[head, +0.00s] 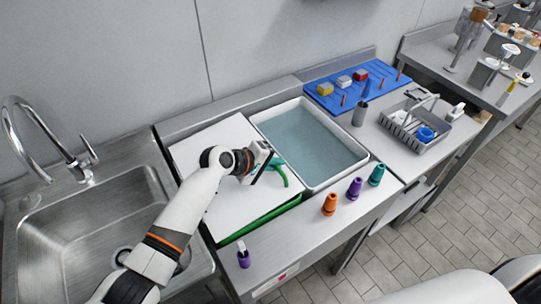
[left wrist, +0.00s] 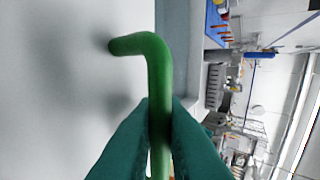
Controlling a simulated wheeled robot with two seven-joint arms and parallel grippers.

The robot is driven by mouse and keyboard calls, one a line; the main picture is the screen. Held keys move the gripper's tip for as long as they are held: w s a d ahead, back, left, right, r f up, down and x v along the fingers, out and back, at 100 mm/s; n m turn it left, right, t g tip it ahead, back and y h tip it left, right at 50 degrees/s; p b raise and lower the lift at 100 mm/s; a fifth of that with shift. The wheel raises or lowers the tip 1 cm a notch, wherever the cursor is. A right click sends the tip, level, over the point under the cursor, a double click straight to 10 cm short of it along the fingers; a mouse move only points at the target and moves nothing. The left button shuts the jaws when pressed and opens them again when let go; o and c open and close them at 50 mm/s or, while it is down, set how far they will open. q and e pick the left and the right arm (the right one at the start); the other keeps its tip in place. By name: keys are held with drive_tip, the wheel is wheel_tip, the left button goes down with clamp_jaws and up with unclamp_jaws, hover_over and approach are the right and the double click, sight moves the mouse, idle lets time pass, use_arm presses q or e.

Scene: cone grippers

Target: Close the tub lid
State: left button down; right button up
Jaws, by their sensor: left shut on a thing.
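The tub (head: 318,180) is a white-rimmed basin of bluish water set in the counter, and its water surface is open to view. The lid (head: 205,147) appears to be the flat white panel to the left of the tub, with a green strip along its front edge. A bent green handle (head: 282,175) stands at the panel's right side; it shows large in the left wrist view (left wrist: 157,62). My left gripper (head: 270,163) has teal fingers, shut on the handle from both sides (left wrist: 160,125). My right gripper is not in view.
A steel sink (head: 95,220) with a tap (head: 40,125) lies left. Orange (head: 330,204), purple (head: 354,188) and teal (head: 377,174) cones stand along the counter front; another purple one (head: 243,258) stands front left. A blue pegboard (head: 350,86) and grey basket (head: 415,128) lie right.

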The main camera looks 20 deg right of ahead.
sight(275, 172)
use_arm(q)
drive_tip(key=shift+d+f, duration=0.2)
drive_tip(key=shift+f, duration=1.15)
drive_tip(key=shift+b, duration=0.3)
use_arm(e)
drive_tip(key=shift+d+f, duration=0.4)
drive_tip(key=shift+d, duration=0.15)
use_arm(q)
drive_tip(key=shift+a+f, duration=0.1)
drive_tip(key=shift+f, duration=0.1)
drive_tip(key=c, duration=1.6)
unclamp_jaws()
drive_tip(key=shift+o, duration=0.4)
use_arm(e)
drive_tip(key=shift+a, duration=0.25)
use_arm(q)
drive_tip(key=shift+a, duration=0.1)
drive_tip(key=b+v, duration=0.1)
drive_tip(key=v, duration=1.1)
drive_tip(key=shift+r, duration=0.1)
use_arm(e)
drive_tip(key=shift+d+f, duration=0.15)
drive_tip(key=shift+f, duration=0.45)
